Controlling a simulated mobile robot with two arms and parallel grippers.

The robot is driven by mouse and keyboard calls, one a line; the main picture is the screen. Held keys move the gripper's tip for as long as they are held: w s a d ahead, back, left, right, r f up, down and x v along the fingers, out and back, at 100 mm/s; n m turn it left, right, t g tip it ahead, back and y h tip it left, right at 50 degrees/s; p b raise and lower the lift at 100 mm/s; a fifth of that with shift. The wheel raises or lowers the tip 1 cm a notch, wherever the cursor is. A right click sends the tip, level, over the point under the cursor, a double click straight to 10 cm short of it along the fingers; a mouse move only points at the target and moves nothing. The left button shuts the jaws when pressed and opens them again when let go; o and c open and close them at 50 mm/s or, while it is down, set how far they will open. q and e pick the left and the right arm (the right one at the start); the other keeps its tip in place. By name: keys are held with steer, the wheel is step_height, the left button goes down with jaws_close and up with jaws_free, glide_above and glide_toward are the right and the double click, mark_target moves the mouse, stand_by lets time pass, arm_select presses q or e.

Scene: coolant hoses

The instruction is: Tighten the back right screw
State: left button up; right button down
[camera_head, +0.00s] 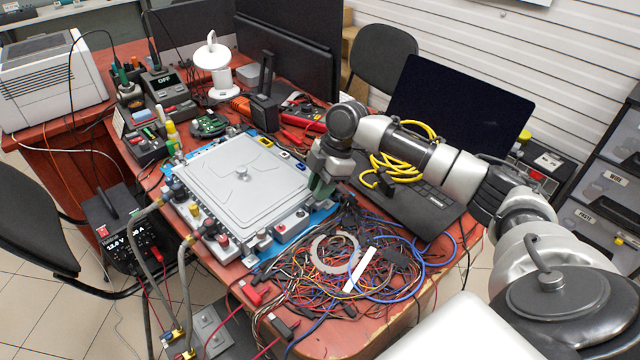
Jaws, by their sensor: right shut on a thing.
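My right gripper (322,188) points down at the right-hand corner of the case. Its jaws are shut at the spot of the back right screw, which they and the wrist hide. I cannot make out the screw itself. My left gripper is not in view.
A tangle of coloured wires (375,270) with a tape ring (333,252) lies just in front of the right gripper. A laptop (455,105) with yellow cable (408,168) stands to its right. Hoses (185,285) run off the case's left front side.

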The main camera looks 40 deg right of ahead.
steer(key=m+p, duration=0.2)
steer(key=p, duration=0.1)
steer(key=m+t+p, duration=0.1)
steer(key=m+p, duration=0.1)
steer(key=p, duration=0.2)
steer(key=m+t+p, duration=0.1)
steer(key=m+p, duration=0.1)
steer(key=p, duration=0.1)
steer(key=shift+s+a+r+h, duration=0.1)
steer(key=shift+s+r+h, duration=0.1)
steer(key=shift+r+h, duration=0.15)
steer(key=m+t+h+p, duration=0.1)
steer(key=m+p, duration=0.3)
steer(key=p, duration=0.2)
steer(key=m+t+h+p, duration=0.1)
steer(key=m+h+p, duration=0.1)
steer(key=m+p, duration=0.2)
steer(key=shift+a+m+p, duration=0.2)
steer(key=shift+m+p, duration=0.2)
steer(key=shift+p, duration=1)
steer(key=shift+f+m+h+p, duration=0.25)
steer(key=shift+m+h+p, duration=0.3)
steer(key=shift+m+p, duration=0.9)
steer(key=c, duration=1)
jaws_free()
steer(key=shift+f, duration=0.1)
steer(key=v, duration=1)
steer(key=shift+s+r, duration=0.25)
steer(key=shift+r, duration=0.1)
